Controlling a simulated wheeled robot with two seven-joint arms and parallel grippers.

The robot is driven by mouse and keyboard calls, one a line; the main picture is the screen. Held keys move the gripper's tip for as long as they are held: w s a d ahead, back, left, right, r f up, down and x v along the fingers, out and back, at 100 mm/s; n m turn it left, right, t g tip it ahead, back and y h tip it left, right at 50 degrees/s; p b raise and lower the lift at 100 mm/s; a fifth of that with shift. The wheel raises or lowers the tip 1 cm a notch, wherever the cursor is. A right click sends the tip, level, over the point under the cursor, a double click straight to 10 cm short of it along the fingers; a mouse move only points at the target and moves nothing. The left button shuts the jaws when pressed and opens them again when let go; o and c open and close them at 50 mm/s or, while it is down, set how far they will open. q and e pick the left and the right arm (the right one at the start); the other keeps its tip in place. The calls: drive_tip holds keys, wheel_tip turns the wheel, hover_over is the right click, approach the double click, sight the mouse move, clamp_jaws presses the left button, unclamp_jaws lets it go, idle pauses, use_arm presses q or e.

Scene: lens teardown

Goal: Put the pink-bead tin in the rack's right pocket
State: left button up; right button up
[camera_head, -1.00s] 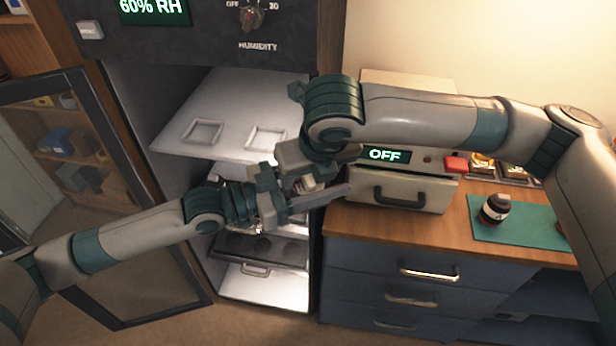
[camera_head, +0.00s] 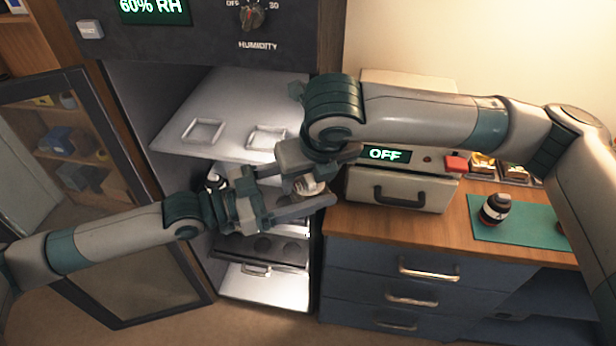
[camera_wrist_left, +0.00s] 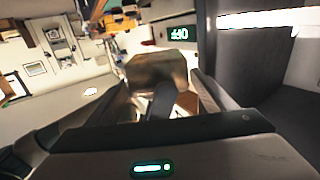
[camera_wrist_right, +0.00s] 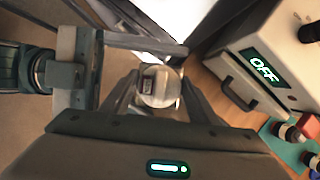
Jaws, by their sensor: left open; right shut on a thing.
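The tin (camera_wrist_right: 158,86), pale and round with a small label on its face, sits between my right gripper's fingers (camera_wrist_right: 158,98) in the right wrist view. My right gripper is shut on it; in the head view only part of the tin (camera_head: 308,187) shows. No pink beads can be made out. My left gripper (camera_head: 306,190) is open, its fingers reaching from the left towards the tin; contact cannot be told. A pale cabinet shelf has two square raised frames, left (camera_head: 203,131) and right (camera_head: 266,138), both empty, which look like the rack's pockets.
Below is a dark tray (camera_head: 284,251) with round holes. The open glass door (camera_head: 60,150) stands left.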

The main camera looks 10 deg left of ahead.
use_arm(q)
drive_tip(key=v, duration=0.8)
drive_tip(key=shift+s+a+f, duration=0.1)
